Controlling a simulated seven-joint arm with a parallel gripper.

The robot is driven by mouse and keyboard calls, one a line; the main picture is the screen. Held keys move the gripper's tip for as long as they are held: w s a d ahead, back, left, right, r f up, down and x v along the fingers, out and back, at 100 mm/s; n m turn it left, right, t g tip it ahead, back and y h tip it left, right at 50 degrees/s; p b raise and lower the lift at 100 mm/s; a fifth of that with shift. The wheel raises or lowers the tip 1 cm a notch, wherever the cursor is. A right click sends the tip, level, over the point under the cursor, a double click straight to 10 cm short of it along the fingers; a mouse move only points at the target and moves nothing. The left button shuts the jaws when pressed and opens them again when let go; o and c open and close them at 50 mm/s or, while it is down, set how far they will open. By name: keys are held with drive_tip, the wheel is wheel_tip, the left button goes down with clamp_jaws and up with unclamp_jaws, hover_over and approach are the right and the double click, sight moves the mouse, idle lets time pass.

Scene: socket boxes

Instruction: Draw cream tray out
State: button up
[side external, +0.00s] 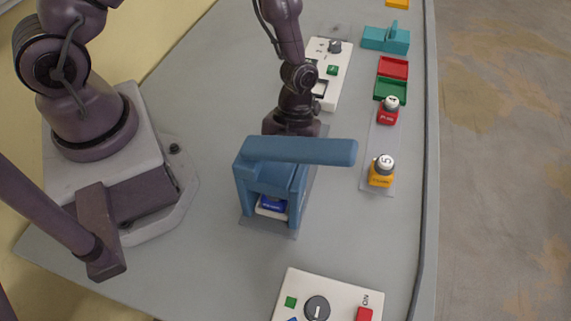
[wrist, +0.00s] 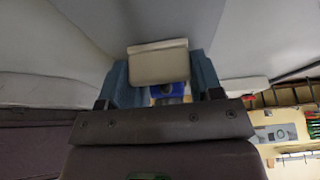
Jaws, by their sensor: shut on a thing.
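The cream tray (side external: 266,213) is low between the blue fingers of my gripper (side external: 271,220), over a grey base plate (side external: 318,160). A blue block (side external: 273,203) sits in the tray. In the wrist view, the tray's cream panel (wrist: 158,62) lies between the two blue fingers of my gripper (wrist: 161,72). The blue block (wrist: 168,90) partly shows below that panel. My gripper is shut on the tray. The exact contact and much of the tray are hidden by the fingers and the blue crossbar.
A cream panel with a black knob (side external: 317,308) lies at the front. Another cream panel (side external: 330,60) is behind. On the right are a clear strip with a yellow block (side external: 381,180) and a red block (side external: 388,117), green and red trays (side external: 393,68), and a teal box (side external: 386,40).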

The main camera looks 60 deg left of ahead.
drive_tip(key=w+a, duration=0.8)
drive_tip(key=shift+w+a, duration=0.2)
drive_tip(key=shift+w, duration=0.05)
drive_tip(key=o, duration=1.3)
drive_tip(key=shift+s, duration=0.1)
drive_tip(key=v, duration=1.3)
